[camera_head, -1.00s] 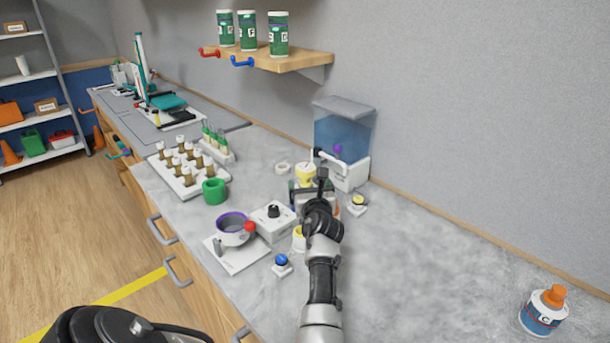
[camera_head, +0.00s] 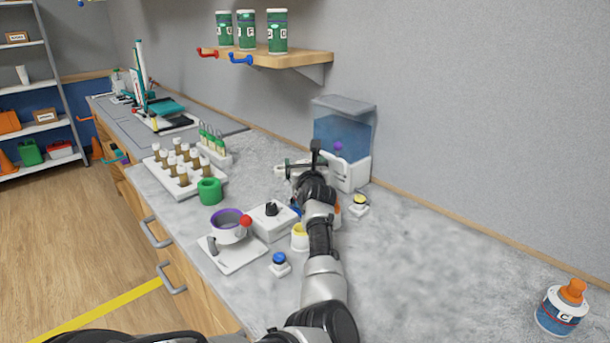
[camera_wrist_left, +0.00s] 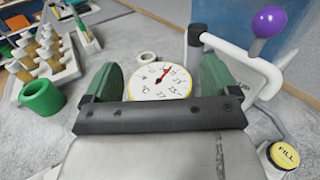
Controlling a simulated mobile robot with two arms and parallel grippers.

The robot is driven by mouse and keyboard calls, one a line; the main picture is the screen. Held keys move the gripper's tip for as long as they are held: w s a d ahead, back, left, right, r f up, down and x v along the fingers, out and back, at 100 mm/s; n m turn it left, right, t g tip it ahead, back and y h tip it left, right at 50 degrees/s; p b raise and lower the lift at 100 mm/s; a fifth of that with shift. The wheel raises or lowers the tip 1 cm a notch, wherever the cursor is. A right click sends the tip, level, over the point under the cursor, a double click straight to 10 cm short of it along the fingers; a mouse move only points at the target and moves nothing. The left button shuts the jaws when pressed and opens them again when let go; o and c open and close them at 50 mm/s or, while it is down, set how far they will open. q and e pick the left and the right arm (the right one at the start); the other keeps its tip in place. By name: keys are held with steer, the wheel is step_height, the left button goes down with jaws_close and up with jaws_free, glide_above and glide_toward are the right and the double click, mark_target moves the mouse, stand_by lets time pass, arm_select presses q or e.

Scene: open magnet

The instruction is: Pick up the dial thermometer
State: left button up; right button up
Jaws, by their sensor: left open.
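The dial thermometer (camera_wrist_left: 160,84) has a round white face with a yellow rim and a red needle. It shows in the left wrist view, with its lower part hidden behind my gripper's dark bar. My left gripper (camera_wrist_left: 161,74) is open, with one green finger on each side of the dial. I cannot tell whether the fingers touch it. In the head view my left wrist and arm hide the dial. My right gripper is not in view.
A blue water tank (camera_head: 343,130) with a white tap stands just behind, near a yellow FILL button (camera_wrist_left: 284,155). The vial rack (camera_head: 178,170) and green ring (camera_head: 210,191) are left. Countertop on the right is mostly clear.

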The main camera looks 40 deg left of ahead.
arm_select(q)
steer(key=c, duration=0.9)
steer(key=shift+c, duration=1)
steer(key=shift+r, duration=0.1)
